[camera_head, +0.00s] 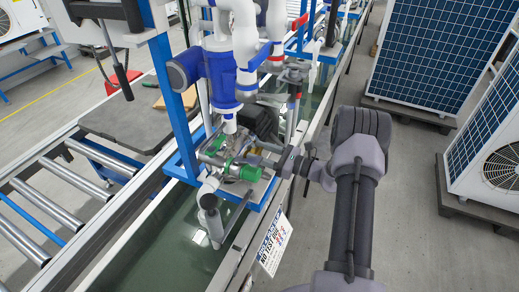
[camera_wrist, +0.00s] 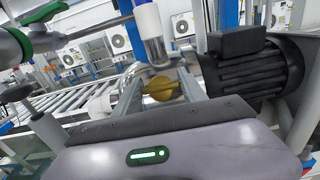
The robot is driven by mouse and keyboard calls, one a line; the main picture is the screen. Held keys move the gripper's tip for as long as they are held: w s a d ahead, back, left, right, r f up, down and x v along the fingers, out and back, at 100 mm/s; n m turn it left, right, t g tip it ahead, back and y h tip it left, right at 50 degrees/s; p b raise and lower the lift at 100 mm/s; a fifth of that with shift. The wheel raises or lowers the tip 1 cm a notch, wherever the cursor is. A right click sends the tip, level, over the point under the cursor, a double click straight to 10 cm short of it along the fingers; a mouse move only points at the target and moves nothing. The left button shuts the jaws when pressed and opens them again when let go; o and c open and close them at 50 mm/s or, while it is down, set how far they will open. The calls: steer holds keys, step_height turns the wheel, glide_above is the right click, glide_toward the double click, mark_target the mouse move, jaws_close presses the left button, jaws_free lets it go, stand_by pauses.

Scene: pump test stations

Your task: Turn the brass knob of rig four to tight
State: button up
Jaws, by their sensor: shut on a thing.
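The brass knob (camera_wrist: 160,88) shows in the middle of the wrist view, its grip bar lying roughly level across the picture. My gripper (camera_wrist: 160,92) has one grey finger on each side of it and is shut on it. In the head view my gripper (camera_head: 262,152) reaches in from the right at the pump rig's pipework. The knob itself cannot be made out there. The rig (camera_head: 222,75) has a blue and white vertical body above, and green-capped fittings (camera_head: 241,172) sit just below my gripper. Any rig number is not readable.
A black finned motor (camera_wrist: 252,72) is close to the right of my fingers. A green-ringed pipe (camera_wrist: 22,42) is at the upper left. Below the rig lies a water trough (camera_head: 175,240) with a hanging sign (camera_head: 273,244).

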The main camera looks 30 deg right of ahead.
steer(key=o, duration=1.4)
steer(key=shift+c, duration=0.2)
steer(key=p+v, duration=0.2)
steer(key=v, duration=1.5)
steer(key=shift+s+d+p, duration=0.15)
steer(key=shift+d+p, duration=0.05)
steer(key=shift+p, duration=0.2)
